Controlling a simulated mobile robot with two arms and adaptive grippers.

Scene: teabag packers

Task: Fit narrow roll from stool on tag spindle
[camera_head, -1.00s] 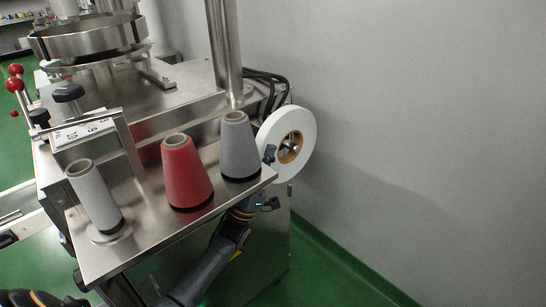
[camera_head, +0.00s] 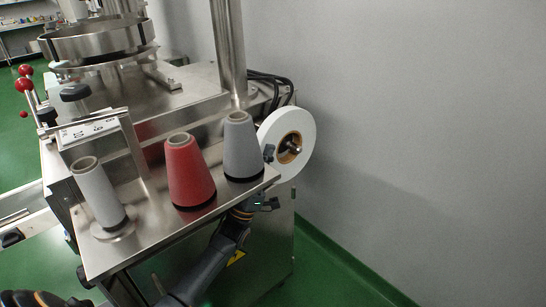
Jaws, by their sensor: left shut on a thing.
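A white narrow roll (camera_head: 304,130) with a brown core (camera_head: 284,157) stands upright at the machine's right side. The tip of a metal spindle (camera_head: 295,149) shows in its core, so the roll appears to be around the spindle. How far on it sits is unclear. My left gripper (camera_head: 268,180) comes up from below at the roll's left side and is shut on the roll. One dark finger shows against the roll's face; the shelf corner hides part of the gripper. My right gripper and the stool are out of view.
A steel shelf (camera_head: 150,240) bears a pale cone (camera_head: 97,192), a red cone (camera_head: 190,175) and a grey cone (camera_head: 241,147), close above my left arm. A steel post (camera_head: 229,50) and black cables (camera_head: 284,80) are behind the roll. A grey wall (camera_head: 420,130) is at the right.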

